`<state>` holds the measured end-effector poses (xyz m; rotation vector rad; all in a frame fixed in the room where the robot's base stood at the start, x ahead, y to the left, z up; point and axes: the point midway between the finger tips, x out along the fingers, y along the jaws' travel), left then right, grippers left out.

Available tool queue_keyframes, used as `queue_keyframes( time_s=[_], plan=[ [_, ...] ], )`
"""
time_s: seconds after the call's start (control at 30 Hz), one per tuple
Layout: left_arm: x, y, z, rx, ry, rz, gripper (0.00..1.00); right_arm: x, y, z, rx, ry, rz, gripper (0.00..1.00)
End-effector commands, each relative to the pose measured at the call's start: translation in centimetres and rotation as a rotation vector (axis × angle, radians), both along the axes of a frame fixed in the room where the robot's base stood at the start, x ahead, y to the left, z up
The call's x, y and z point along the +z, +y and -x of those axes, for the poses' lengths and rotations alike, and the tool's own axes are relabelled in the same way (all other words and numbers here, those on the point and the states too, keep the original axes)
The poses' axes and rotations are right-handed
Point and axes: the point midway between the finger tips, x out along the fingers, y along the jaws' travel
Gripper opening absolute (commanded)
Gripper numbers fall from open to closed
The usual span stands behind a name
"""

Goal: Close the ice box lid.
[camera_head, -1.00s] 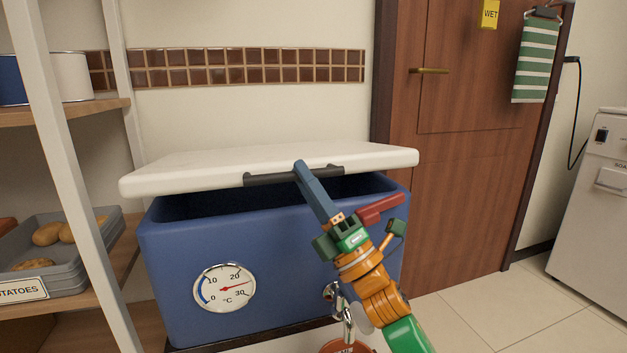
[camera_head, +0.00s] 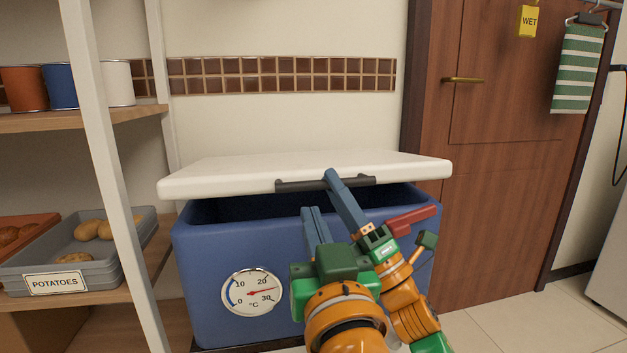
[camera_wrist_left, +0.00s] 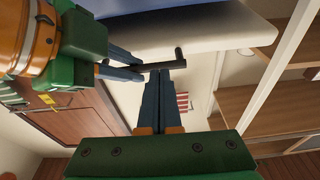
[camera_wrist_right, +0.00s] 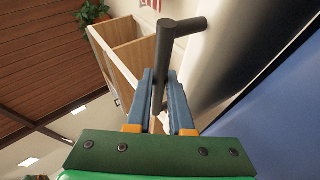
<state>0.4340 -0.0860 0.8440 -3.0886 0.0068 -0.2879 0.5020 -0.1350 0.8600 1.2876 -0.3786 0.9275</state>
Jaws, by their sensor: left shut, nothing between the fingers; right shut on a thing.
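The blue ice box (camera_head: 208,270) stands in the middle of the head view with a round dial on its front. Its white lid (camera_head: 240,171) is partly raised, and a dark gap shows below its front edge. The dark bar handle (camera_head: 290,185) is on the lid's front edge. My right gripper (camera_head: 331,177) is shut on the handle; its fingers straddle the bar in the right wrist view (camera_wrist_right: 163,85). My left gripper (camera_head: 312,213) is shut and empty, in front of the box below the handle. In the left wrist view its fingertips (camera_wrist_left: 165,75) appear close to the handle; contact is unclear.
A shelf at the left holds a grey potato crate (camera_head: 137,252) and several cans, with its pale post (camera_head: 105,180) near the box. A wooden door (camera_head: 500,200) is at the right. Floor (camera_head: 490,325) shows clear at the lower right.

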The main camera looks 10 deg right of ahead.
Motion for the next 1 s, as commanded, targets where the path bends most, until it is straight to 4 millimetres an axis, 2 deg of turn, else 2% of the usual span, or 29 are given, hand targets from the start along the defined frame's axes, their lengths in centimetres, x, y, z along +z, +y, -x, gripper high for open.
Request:
queue_keyframes(
  time_s=[0.03,0.1,0.23,0.37,0.7,0.8,1.0],
  plan=[
    [1.9,-0.5,1.2,-0.002,-0.066,0.009,0.0,-0.2,0.3,0.0,0.005,0.003,0.003,0.0],
    [3.5,-0.9,2.3,-0.005,-0.128,0.022,0.0,-0.2,0.3,0.0,0.005,0.003,0.003,0.0],
    [4.7,-1.1,2.4,-0.004,-0.165,0.032,0.0,-0.2,0.3,0.0,0.005,0.003,0.003,0.0],
    [5.3,-1.1,0.2,-0.002,-0.161,0.031,0.0,-0.2,0.3,0.0,0.005,0.003,0.003,0.0],
    [7.9,-1.1,-6.7,-0.002,-0.162,0.028,0.0,-0.2,0.3,0.0,0.005,0.003,0.003,0.0],
    [5.8,-1.2,-5.9,-0.01,-0.159,0.031,0.0,-0.2,0.3,0.0,0.005,0.003,0.003,0.0],
    [4.1,-1.1,-5.3,-0.008,-0.162,0.032,0.0,-0.2,0.3,0.0,0.005,0.003,0.003,0.0]
  ],
)
